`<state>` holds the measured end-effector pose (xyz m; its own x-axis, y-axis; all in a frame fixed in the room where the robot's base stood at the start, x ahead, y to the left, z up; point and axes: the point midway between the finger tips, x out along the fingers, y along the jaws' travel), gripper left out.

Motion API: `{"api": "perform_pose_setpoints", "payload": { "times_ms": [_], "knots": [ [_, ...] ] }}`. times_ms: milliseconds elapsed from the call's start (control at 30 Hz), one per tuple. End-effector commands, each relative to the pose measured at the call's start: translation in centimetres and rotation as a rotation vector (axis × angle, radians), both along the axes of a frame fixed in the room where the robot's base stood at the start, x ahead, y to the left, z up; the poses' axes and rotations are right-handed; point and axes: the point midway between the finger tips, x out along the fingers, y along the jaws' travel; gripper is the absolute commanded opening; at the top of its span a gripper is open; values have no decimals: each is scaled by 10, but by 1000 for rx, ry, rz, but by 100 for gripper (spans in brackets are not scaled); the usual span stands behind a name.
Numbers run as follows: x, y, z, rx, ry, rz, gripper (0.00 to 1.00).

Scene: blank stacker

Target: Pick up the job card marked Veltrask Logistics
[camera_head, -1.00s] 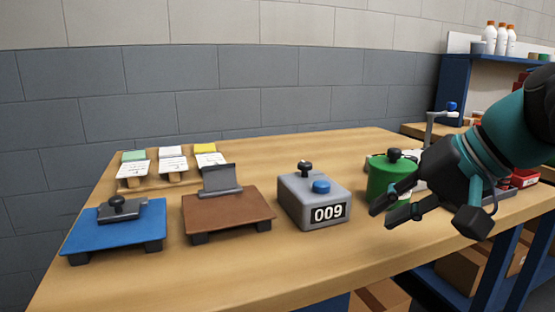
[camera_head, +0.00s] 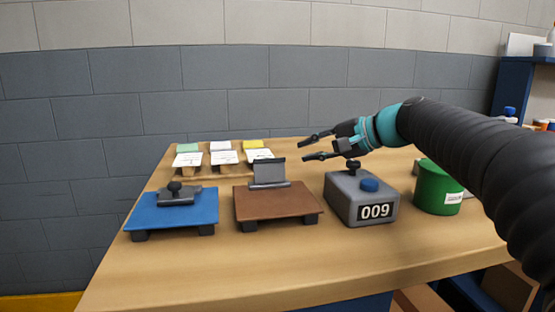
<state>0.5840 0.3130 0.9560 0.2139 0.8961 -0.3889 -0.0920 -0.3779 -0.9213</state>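Three job cards stand in a row on a wooden holder (camera_head: 203,176) at the back left of the table: one with a green top (camera_head: 188,158), one with a pale white or lilac top (camera_head: 224,157) and one with a yellow top (camera_head: 257,154). Their print is too small to read, so I cannot tell which is marked Veltrask Logistics. My gripper (camera_head: 309,149) is open and empty. In the picture it appears above and behind the grey counter box, to the right of the yellow-topped card and apart from it.
A blue platform (camera_head: 150,211) with a black-knobbed clamp and a brown platform (camera_head: 290,207) with an upright grey plate stand in front of the cards. The grey box reading 009 (camera_head: 345,204) and a green canister (camera_head: 436,189) are to the right. The table's front strip is clear.

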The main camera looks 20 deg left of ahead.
Motion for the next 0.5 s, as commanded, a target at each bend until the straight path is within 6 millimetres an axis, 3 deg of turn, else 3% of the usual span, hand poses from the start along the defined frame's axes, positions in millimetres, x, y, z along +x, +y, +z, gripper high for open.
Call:
{"api": "perform_pose_setpoints", "payload": {
  "times_ms": [500],
  "knots": [
    [13,58,-25,-1,0,1,20]
  ]
}}
